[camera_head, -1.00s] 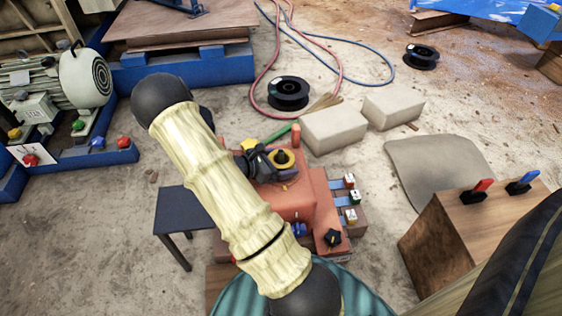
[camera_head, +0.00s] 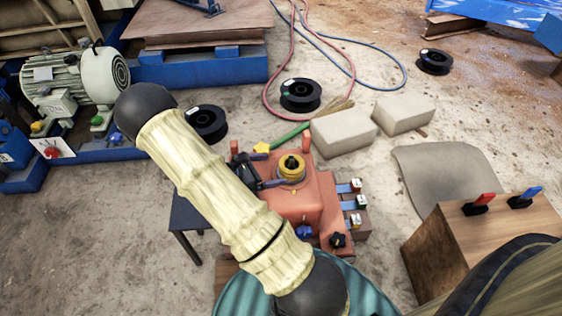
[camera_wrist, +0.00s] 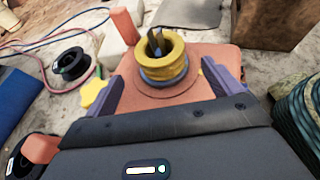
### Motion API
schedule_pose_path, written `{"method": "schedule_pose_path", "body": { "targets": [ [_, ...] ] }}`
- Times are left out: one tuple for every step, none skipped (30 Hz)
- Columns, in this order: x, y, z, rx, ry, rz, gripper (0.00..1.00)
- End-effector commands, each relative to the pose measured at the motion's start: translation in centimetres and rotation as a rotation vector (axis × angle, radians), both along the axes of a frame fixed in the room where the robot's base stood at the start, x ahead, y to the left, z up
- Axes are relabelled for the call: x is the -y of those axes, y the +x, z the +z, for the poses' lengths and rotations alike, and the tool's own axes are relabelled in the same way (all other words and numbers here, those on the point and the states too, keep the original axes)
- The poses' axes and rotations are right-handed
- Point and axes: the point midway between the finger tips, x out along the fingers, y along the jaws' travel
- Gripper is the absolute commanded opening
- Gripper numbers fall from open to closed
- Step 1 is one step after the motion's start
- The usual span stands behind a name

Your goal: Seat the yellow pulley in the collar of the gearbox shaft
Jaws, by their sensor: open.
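The yellow pulley (camera_head: 291,170) sits upright around the dark shaft on top of the red gearbox (camera_head: 302,205). In the wrist view the pulley (camera_wrist: 163,52) shows a grooved rim, with dark shaft prongs standing up through its middle. A blue-grey collar (camera_wrist: 163,82) shows directly beneath it; I cannot tell how deep the pulley sits in it. My gripper (camera_head: 262,170) is open and empty, just left of the pulley. In the wrist view its two fingers (camera_wrist: 163,77) lie on either side, apart from the pulley.
Behind are a black spool (camera_head: 300,95) and pale blocks (camera_head: 343,131). A wooden box with red and blue levers (camera_head: 480,240) stands at the right.

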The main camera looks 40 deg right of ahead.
Motion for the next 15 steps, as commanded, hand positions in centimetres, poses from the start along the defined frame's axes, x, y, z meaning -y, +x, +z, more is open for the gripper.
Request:
{"method": "schedule_pose_path", "body": {
  "targets": [
    [-0.8, 0.1, 0.8, -0.001, 0.0, 0.003, 0.91],
    [-1.3, 0.2, 0.9, -0.001, 0.001, 0.004, 0.91],
    [-1.7, 0.3, 1.0, 0.001, 0.001, 0.002, 0.91],
    [-2.0, 0.4, 1.1, 0.001, 0.001, 0.002, 0.91],
    [-2.3, 0.4, 1.2, 0.001, 0.001, 0.002, 0.91],
    [-2.5, 0.4, 1.2, 0.001, 0.001, 0.001, 0.91],
    [-2.7, 0.4, 1.3, 0.001, 0.0, 0.0, 0.91],
    [-2.8, 0.4, 1.2, 0.001, 0.0, 0.0, 0.91],
    [-2.8, 0.4, 1.2, 0.001, 0.0, 0.0, 0.91],
    [-2.9, 0.4, 1.2, 0.001, 0.0, 0.0, 0.91],
    [-2.9, 0.4, 1.2, 0.0, 0.0, -0.001, 0.91],
    [-2.9, 0.4, 1.1, 0.0, 0.0, -0.001, 0.91],
    [-2.9, 0.4, 1.1, 0.001, 0.0, -0.001, 0.91],
    [-2.8, 0.4, 1.1, 0.0, 0.0, -0.001, 0.91],
    [-2.8, 0.4, 1.1, 0.001, 0.0, -0.001, 0.91]
  ]
}}
